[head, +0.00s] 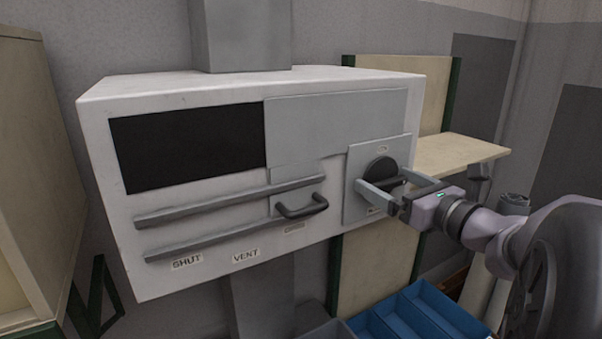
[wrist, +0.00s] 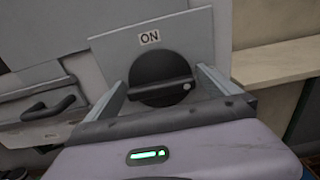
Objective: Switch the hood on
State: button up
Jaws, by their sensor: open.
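The hood (head: 190,90) is a white box on the wall with a grey duct above it. Its switch is a black round knob (head: 381,168) on a grey plate (head: 362,158) at the front right. In the wrist view the knob (wrist: 165,70) has a raised bar lying nearly level, with a white dot at its right end. An ON label (wrist: 150,37) sits above the knob. My gripper (head: 383,181) is open in front of the knob, one finger on each side of it in the wrist view. Contact cannot be told. A lower label is partly hidden.
A sliding panel with a black handle (head: 302,206) sits left of the switch plate, on rails above SHUT (head: 187,262) and VENT (head: 246,257) labels. A pale shelf (head: 460,153) is at the right. Blue bins (head: 425,315) stand below.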

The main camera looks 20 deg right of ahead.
jog(key=shift+w, duration=0.15)
jog(key=c, duration=1.2)
